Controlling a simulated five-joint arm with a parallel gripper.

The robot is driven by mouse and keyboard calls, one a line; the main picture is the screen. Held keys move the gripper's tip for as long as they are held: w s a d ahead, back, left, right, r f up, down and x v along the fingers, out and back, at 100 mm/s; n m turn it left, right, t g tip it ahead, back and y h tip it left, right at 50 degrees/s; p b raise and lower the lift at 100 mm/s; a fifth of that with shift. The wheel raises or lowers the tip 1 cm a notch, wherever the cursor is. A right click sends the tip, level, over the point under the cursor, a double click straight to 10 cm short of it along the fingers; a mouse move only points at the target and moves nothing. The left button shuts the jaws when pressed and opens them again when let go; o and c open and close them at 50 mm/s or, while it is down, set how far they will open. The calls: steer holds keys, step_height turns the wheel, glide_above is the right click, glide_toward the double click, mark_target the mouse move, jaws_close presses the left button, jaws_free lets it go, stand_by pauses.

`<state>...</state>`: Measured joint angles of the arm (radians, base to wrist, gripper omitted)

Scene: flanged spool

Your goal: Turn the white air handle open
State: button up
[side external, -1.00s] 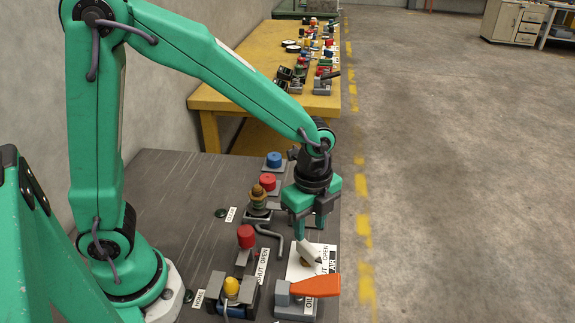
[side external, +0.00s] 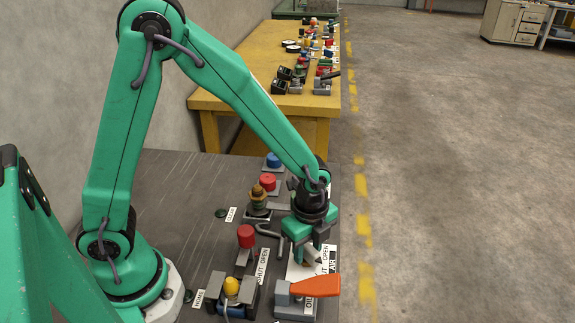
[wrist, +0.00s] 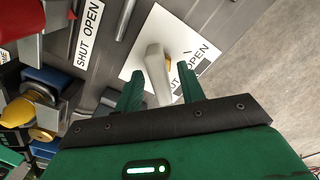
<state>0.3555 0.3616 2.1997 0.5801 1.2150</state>
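The white air handle (wrist: 156,74) is on a white plate (wrist: 140,35) marked OPEN in the wrist view. In the side external view the handle (side external: 313,257) is partly hidden by my gripper (side external: 307,249). In the wrist view my gripper (wrist: 160,77) has its two green fingers apart, one on each side of the handle. A narrow gap shows at the right finger; I cannot tell if the left finger touches. A brass-coloured part shows beside the handle.
An orange handle (side external: 315,286) on a grey block stands close in front. A red knob (side external: 246,236), a yellow knob (side external: 231,287) and a bent grey bar (side external: 270,239) lie to the left. Red (side external: 268,182) and blue (side external: 273,160) knobs stand behind. Open floor is to the right.

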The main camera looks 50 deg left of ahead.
jaws_close()
steer(key=shift+n, duration=0.4)
steer(key=n, duration=1.2)
steer(key=shift+n, duration=2.6)
